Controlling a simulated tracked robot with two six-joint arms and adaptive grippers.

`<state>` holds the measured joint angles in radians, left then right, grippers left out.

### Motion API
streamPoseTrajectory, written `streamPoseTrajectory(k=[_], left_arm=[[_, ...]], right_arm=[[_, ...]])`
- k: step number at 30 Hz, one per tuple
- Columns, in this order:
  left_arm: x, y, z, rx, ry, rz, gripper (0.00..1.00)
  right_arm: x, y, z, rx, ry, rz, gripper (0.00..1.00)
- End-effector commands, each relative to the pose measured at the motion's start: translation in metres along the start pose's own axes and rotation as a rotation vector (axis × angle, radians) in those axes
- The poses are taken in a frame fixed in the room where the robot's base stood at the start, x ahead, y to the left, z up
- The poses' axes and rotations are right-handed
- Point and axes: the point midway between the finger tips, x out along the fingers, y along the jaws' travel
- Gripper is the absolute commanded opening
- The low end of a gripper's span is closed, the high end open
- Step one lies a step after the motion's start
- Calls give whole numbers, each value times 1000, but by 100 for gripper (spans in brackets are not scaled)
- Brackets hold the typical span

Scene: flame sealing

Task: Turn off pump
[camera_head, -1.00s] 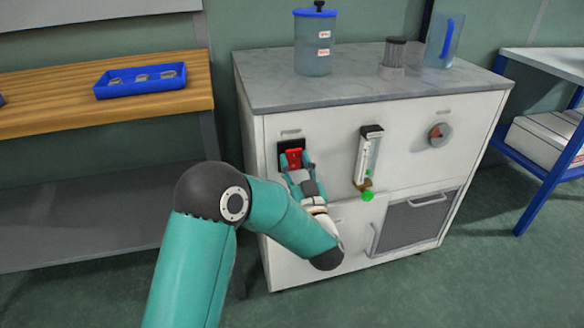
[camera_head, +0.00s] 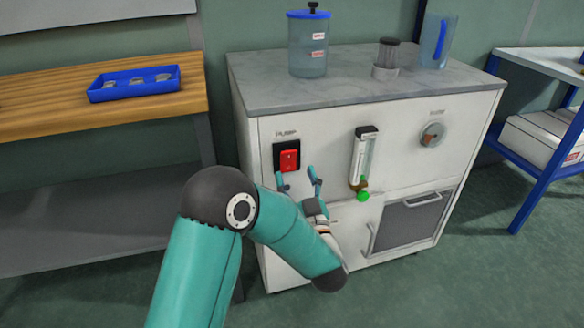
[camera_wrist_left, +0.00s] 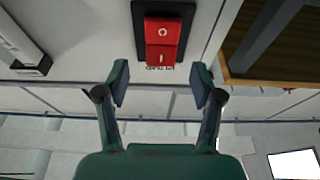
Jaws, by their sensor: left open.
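The pump switch (camera_head: 289,160) is a red rocker in a black plate on the front of the white cabinet, under a "PUMP" label. It also shows in the left wrist view (camera_wrist_left: 163,42), upside down, with "O" and "I" marks on the red rocker. My left gripper (camera_head: 299,184) is open and empty, just below and in front of the switch, apart from it. In the left wrist view the two fingertips (camera_wrist_left: 159,88) stand wide apart, with the switch beyond the gap between them. My right gripper is not in view.
The flowmeter tube (camera_head: 364,160) with a green knob and a round gauge (camera_head: 432,135) sit right of the switch. A lidded jar (camera_head: 308,50) stands on the cabinet's grey top. A wooden bench (camera_head: 150,112) with a blue tray (camera_head: 110,97) is at left.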

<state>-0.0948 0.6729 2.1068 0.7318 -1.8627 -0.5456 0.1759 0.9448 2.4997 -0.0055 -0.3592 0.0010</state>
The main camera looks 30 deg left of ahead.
Motion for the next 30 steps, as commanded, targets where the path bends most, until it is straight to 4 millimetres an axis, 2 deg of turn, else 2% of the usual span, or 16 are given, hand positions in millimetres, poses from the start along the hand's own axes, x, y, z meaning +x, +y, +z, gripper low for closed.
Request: streamPoseTrajectory(k=[3,9,25,28,30], left_arm=[[-19,1,0,1,-1,4,67],[-34,1,0,0,0,1,67],[-34,-1,2,3,0,-4,67],[-29,-10,14,26,-13,-22,67],[-27,-22,34,68,-38,-36,67]], right_arm=[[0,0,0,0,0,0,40],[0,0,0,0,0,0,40],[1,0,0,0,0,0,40],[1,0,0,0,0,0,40],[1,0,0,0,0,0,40]])
